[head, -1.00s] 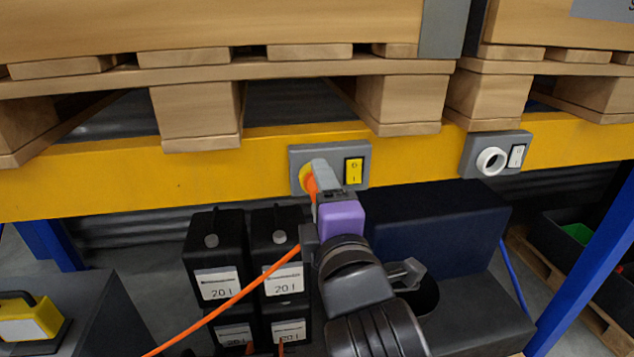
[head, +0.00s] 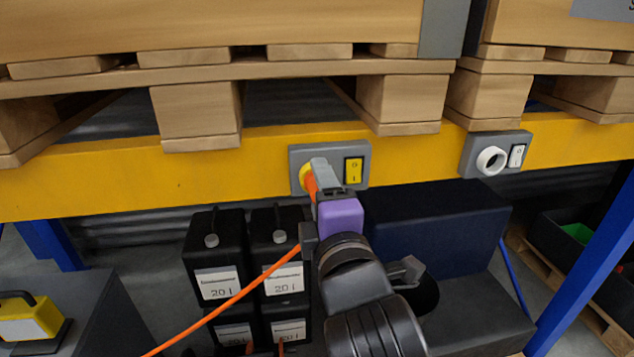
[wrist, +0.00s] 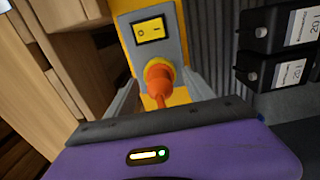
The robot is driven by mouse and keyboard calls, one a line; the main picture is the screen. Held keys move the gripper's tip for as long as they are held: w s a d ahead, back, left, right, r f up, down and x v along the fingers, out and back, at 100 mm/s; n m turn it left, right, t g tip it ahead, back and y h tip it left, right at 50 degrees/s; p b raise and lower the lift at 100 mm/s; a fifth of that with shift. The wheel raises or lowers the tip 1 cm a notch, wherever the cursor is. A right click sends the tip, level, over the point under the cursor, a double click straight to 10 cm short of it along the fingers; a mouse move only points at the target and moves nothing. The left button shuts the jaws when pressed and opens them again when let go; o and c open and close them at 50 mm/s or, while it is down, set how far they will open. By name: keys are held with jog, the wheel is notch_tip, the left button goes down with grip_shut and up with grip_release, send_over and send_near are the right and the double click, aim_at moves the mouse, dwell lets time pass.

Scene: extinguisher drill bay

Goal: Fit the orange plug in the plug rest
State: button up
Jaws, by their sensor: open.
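The orange plug (wrist: 159,78) sits at the yellow ring socket (head: 305,178) on a grey plate, below a yellow switch in the wrist view. Its orange cable (head: 240,295) hangs down to the lower left in the head view. My gripper (wrist: 162,88) is open, with one grey finger on each side of the plug and visible gaps between. In the head view my gripper (head: 322,172) hides much of the plug. I cannot tell for sure which fitting is the plug rest, or how deep the plug sits.
A second grey plate (head: 468,160) with a white ring (head: 491,161) and white switch is farther right on the yellow beam (head: 230,165). Pallets (head: 195,115) overhang above. Black canisters (head: 214,255) and a dark blue block (head: 435,225) stand below.

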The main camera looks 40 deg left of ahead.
grip_shut()
jog(key=shift+d, duration=0.1)
dwell(0.3)
jog(key=shift+v, duration=2.9)
jog(key=shift+s, duration=0.15)
